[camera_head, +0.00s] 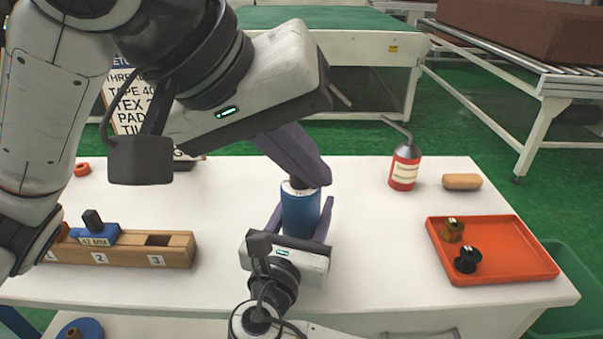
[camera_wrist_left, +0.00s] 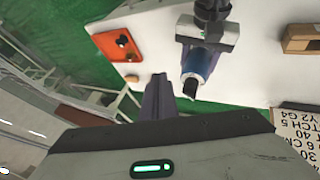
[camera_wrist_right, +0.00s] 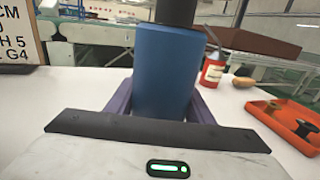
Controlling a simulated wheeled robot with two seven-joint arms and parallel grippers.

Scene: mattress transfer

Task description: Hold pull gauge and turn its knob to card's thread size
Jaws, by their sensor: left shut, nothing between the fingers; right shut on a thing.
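The blue pull gauge (camera_head: 300,211) stands upright on the white table, with a pale top face in the head view. My right gripper (camera_wrist_right: 163,100) is shut on its body. A dark knob or finger (camera_wrist_right: 176,12) shows above the gauge in the right wrist view; I cannot tell which. My left gripper (camera_head: 312,175) is shut and empty, its purple fingers at the gauge's top in the head view. In the left wrist view these fingers (camera_wrist_left: 157,95) appear beside the gauge (camera_wrist_left: 200,62). The card (camera_head: 128,115) with printed lines stands at the back left, partly hidden by my left arm.
A wooden block (camera_head: 140,250) with numbered slots and a blue piece lies at the left. An orange tray (camera_head: 510,262) with two spools is at the right.

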